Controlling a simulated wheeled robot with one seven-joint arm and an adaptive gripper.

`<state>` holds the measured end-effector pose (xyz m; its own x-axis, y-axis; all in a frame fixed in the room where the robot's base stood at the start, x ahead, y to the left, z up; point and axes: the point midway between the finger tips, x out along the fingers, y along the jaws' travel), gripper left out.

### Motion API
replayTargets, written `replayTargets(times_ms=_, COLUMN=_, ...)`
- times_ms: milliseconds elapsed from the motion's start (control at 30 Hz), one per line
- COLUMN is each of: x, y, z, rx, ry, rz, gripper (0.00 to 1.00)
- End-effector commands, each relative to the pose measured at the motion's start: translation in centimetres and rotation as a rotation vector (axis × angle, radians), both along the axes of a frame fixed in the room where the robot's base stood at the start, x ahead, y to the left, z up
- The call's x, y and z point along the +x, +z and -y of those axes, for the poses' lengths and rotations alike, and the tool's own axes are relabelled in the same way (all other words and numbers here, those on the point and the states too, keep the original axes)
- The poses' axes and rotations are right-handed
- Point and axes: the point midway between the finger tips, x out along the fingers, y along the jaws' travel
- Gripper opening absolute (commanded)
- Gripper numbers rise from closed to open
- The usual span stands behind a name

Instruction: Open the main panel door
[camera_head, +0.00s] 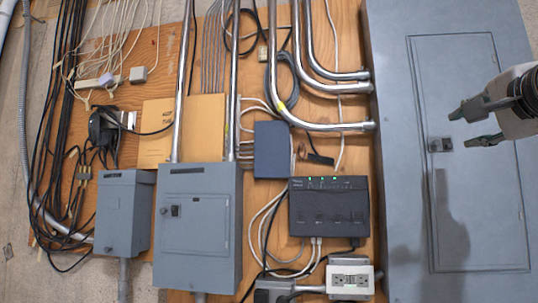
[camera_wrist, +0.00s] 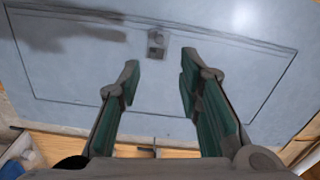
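The main panel (camera_head: 391,150) is the tall grey cabinet at the right of the head view. Its door (camera_head: 478,205) is a large rectangle and looks shut, its edges flush with the cabinet. A small dark latch (camera_head: 440,145) sits at the door's left edge. My gripper (camera_head: 462,129) is in front of the door, just right of the latch in the head view. In the wrist view my gripper (camera_wrist: 158,75) is open, with nothing between its fingers. The latch (camera_wrist: 156,43) shows beyond the fingertips, apart from them, and the door (camera_wrist: 230,85) fills the background.
Left of the panel, a wooden board (camera_head: 205,60) carries metal conduits (camera_head: 325,126), cables, a black router (camera_head: 328,207) and an outlet box (camera_head: 350,279). Two smaller grey boxes, one wide (camera_head: 198,245) and one narrow (camera_head: 123,215), are mounted lower left. The space before the door looks clear.

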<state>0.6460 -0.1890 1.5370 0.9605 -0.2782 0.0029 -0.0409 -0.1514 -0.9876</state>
Motion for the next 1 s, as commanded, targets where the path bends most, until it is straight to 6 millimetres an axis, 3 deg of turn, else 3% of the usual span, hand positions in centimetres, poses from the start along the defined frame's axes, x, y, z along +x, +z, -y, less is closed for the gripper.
replayTargets(times_ms=500, x=9.4, y=-0.2, z=2.6, rx=-0.001, ry=0.001, rz=-0.005, gripper=0.33)
replayTargets(times_ms=700, x=11.0, y=-0.1, z=3.1, rx=-0.001, ry=0.001, rz=-0.004, gripper=0.33)
replayTargets(times_ms=1000, x=11.4, y=-0.1, z=3.2, rx=-0.001, ry=0.001, rz=-0.004, gripper=0.33)
